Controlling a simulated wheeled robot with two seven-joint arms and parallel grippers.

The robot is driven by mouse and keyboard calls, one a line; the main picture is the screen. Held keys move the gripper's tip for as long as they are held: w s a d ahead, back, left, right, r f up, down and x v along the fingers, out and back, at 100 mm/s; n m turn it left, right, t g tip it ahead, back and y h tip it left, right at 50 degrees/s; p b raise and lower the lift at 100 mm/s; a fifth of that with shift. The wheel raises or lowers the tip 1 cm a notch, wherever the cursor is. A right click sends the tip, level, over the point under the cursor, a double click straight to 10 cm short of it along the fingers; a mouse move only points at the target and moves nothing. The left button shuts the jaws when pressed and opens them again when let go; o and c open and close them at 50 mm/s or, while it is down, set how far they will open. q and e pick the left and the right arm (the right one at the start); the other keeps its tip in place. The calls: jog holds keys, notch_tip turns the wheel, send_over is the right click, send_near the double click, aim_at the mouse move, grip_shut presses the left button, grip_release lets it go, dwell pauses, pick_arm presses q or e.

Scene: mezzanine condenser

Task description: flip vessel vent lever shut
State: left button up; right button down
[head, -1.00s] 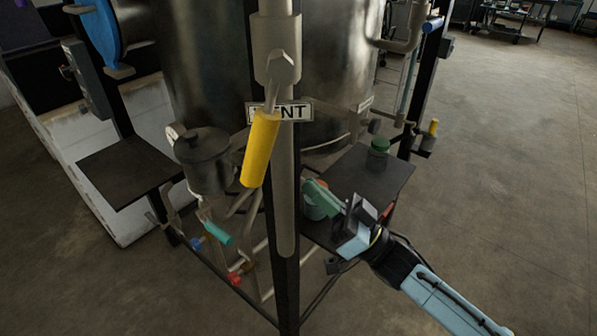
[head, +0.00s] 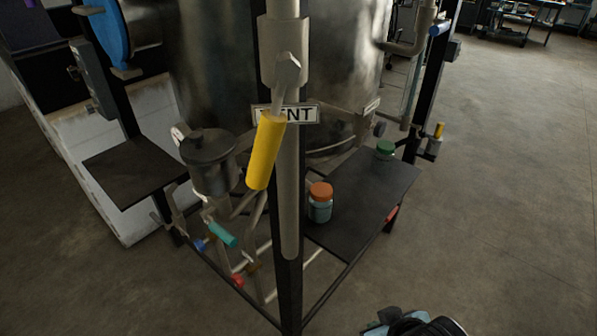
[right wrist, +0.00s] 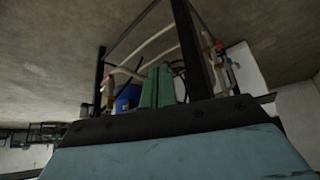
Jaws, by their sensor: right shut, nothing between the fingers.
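The vent lever has a yellow grip (head: 266,152) on a grey stem, in the middle of the head view. It hangs down from its pivot on the vertical vent pipe, tilted a little to the left. It partly covers the VENT label (head: 300,113). My right arm shows only at the bottom edge of the head view, well below and to the right of the lever. In the right wrist view my right gripper (right wrist: 157,86) has its green fingers together, with nothing between them. The lever is not clear in that view. My left gripper is in neither view.
A steel vessel (head: 210,70) stands behind a dark post. A dark shelf (head: 350,220) to the right holds an orange-lidded jar (head: 320,203) and a green-lidded jar (head: 385,150). A teal-handled valve (head: 222,234) sits low left. Open floor lies to the right.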

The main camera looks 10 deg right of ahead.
jog(key=s+d+f+g, duration=0.15)
jog(key=s+f, duration=0.35)
jog(key=f, duration=0.8)
jog(key=s+f+g, duration=0.3)
jog(key=s+f, duration=0.2)
jog(key=f, duration=0.9)
jog(key=s+d+f+n+b, duration=0.1)
jog(key=s+d+f, duration=0.1)
jog(key=s+f, duration=0.9)
jog(key=s, duration=0.4)
jog(key=shift+d+f+g+h, duration=0.2)
jog(key=shift+f+g+h, duration=0.1)
jog(key=shift+f+g, duration=0.1)
